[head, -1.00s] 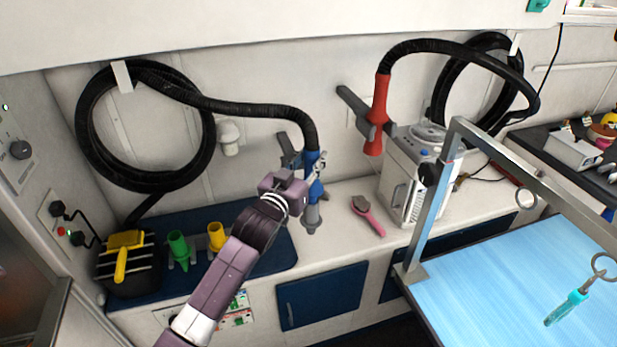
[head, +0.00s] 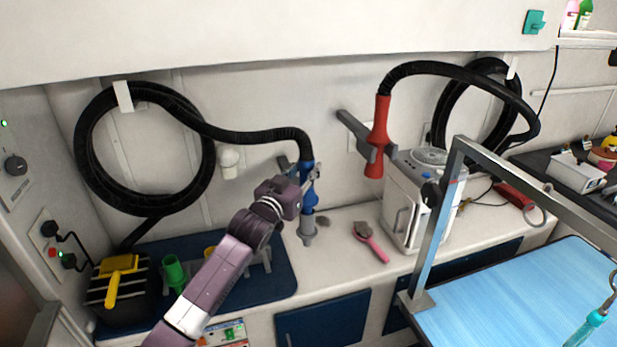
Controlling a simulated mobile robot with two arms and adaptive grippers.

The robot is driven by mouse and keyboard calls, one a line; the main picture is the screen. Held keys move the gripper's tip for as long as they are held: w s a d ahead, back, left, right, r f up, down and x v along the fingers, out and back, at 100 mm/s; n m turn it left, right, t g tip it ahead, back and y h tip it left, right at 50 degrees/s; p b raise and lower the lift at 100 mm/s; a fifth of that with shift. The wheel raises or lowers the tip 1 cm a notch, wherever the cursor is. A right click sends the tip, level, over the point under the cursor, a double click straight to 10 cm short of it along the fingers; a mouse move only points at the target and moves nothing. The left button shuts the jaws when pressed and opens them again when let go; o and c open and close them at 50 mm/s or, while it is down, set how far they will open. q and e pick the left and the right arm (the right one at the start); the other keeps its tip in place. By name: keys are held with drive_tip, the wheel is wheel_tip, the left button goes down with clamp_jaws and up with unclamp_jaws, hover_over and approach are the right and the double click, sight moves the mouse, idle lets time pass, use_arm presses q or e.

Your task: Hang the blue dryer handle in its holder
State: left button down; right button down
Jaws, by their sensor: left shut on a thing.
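The blue dryer handle (head: 308,199) hangs roughly upright from a black hose, with its grey nozzle (head: 308,229) pointing down above the counter. My left gripper (head: 307,184) is shut on the blue handle; the fingers are partly hidden by the wrist. A grey wall holder (head: 284,163) shows just left of and behind the handle, mostly hidden by my gripper and the handle. I cannot tell whether handle and holder touch. My right gripper is not in view.
A red dryer handle (head: 378,138) sits in a similar grey holder (head: 352,124) to the right. A pink brush (head: 371,243) lies on the counter (head: 340,250). A white machine (head: 404,205) stands right of it. Green cup (head: 173,272) and black bin (head: 126,287) stand left.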

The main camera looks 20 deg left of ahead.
use_arm(q)
drive_tip(key=shift+w+a, duration=0.3)
drive_tip(key=shift+w, duration=0.1)
drive_tip(key=shift+w+a+r+b, duration=0.1)
drive_tip(key=shift+w+a+b, duration=0.3)
drive_tip(key=shift+w+a, duration=0.5)
drive_tip(key=shift+w+a+b, duration=0.3)
drive_tip(key=shift+w+a, duration=0.05)
drive_tip(key=shift+w, duration=0.3)
drive_tip(key=shift+w+a+b, duration=0.25)
drive_tip(key=shift+w+a, duration=0.15)
drive_tip(key=shift+w, duration=0.3)
drive_tip(key=shift+w+a+b, duration=0.3)
drive_tip(key=shift+w+a, duration=0.05)
drive_tip(key=shift+w, duration=0.3)
drive_tip(key=shift+r, duration=0.1)
drive_tip(key=shift+f, duration=0.7)
